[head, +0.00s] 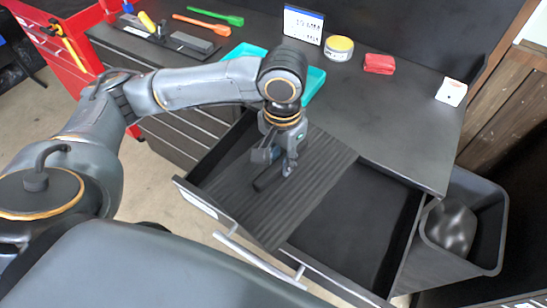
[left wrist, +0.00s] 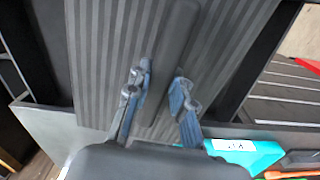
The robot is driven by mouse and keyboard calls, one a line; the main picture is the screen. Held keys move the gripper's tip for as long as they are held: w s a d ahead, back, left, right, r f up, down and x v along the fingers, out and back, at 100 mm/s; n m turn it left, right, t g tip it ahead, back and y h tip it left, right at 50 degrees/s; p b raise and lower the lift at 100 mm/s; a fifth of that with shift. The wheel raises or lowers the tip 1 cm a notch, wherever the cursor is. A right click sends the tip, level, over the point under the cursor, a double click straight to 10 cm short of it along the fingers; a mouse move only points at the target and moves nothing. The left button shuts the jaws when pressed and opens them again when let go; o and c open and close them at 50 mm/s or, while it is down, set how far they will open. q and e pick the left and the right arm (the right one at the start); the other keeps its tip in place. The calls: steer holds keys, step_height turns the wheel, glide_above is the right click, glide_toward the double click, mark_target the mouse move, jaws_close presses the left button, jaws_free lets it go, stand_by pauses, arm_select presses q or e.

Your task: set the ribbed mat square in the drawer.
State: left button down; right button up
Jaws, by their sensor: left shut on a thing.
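The dark grey ribbed mat (head: 318,165) is over the left and middle part of the open drawer (head: 413,215). Its near corner reaches the drawer's front wall and seems to overlap the rim; I cannot tell whether it rests on the floor or hangs above it. My left gripper (head: 272,172) points down at the mat and is shut on the dark bar on its top. The left wrist view shows both fingers (left wrist: 160,92) on either side of that bar (left wrist: 175,45), with ribs (left wrist: 105,70) around it. My right gripper is not in view.
The drawer's right part is bare. On the cabinet top (head: 400,130) are a teal tray (head: 313,84), a yellow-lidded tin (head: 339,48), a red block (head: 379,63) and a white box (head: 451,92). A dark bin (head: 480,200) stands right of the drawer; a red cart (head: 75,50) is at left.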

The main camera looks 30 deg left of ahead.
mark_target(315, 153)
arm_select(q)
steer(key=w+m+p, duration=0.1)
steer(key=w+d+m+p, duration=0.1)
steer(key=m, duration=0.1)
steer(key=w+m+p, duration=0.1)
steer(key=m, duration=0.1)
steer(key=shift+d+r+p, duration=0.3)
steer(key=shift+d+r, duration=0.1)
steer(key=w+m+p, duration=0.1)
steer(key=m, duration=0.1)
steer(key=w+d+m+p, duration=0.1)
steer(key=m, duration=0.1)
steer(key=w+d+m+p, duration=0.1)
steer(key=m+p, duration=0.1)
steer(key=m, duration=0.1)
steer(key=shift+w+d+f, duration=0.15)
steer(key=shift+f, duration=0.25)
steer(key=m, duration=0.1)
steer(key=m+p, duration=0.1)
steer(key=w+m+p, duration=0.1)
steer(key=shift+d+f, duration=0.35)
steer(key=shift+m, duration=0.5)
step_height(315, 153, down, 12)
steer(key=b, duration=1)
steer(key=shift+w+b, duration=0.1)
steer(key=shift+b, duration=0.3)
steer(key=shift+f, duration=1.9)
steer(key=shift+f, duration=0.25)
